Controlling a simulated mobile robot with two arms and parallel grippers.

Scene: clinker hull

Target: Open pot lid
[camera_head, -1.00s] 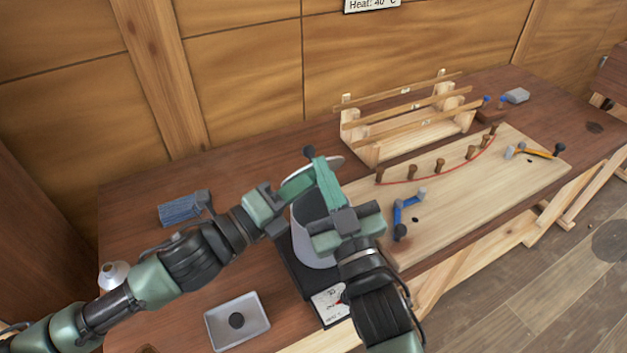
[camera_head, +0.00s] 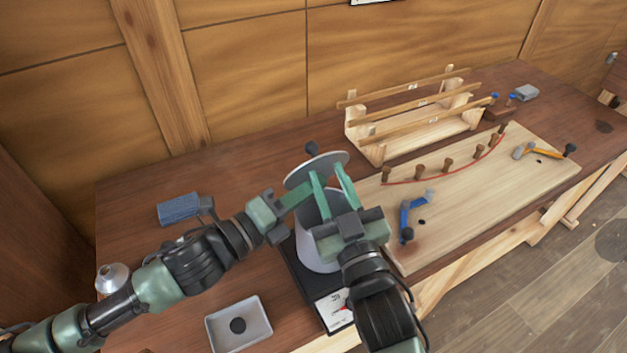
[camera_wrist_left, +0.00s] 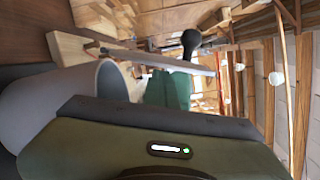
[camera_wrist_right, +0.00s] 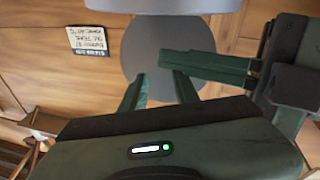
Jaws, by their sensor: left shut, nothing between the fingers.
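The pot (camera_head: 318,250) is a grey-white cylinder standing on a dark scale-like base. Its round grey lid (camera_head: 326,160) is tilted steeply up at the far side of the mouth, with a black knob (camera_head: 312,148). In the left wrist view the lid (camera_wrist_left: 150,56) appears edge-on, beside the open mouth. My left gripper (camera_head: 306,191) is shut and empty, with its tips close to the lid's underside; contact is unclear. My right gripper (camera_head: 326,173) is open above the mouth, its two fingers spread towards the lid. The right wrist view shows the lid's disc (camera_wrist_right: 150,45) beyond these fingers.
A grey tray (camera_head: 258,318) lies front left, and a blue brush-like block (camera_head: 180,208) behind it. A board (camera_head: 470,215) with pegs and a red line is to the right. A wooden rack (camera_head: 380,150) stands behind it. The table's back left is clear.

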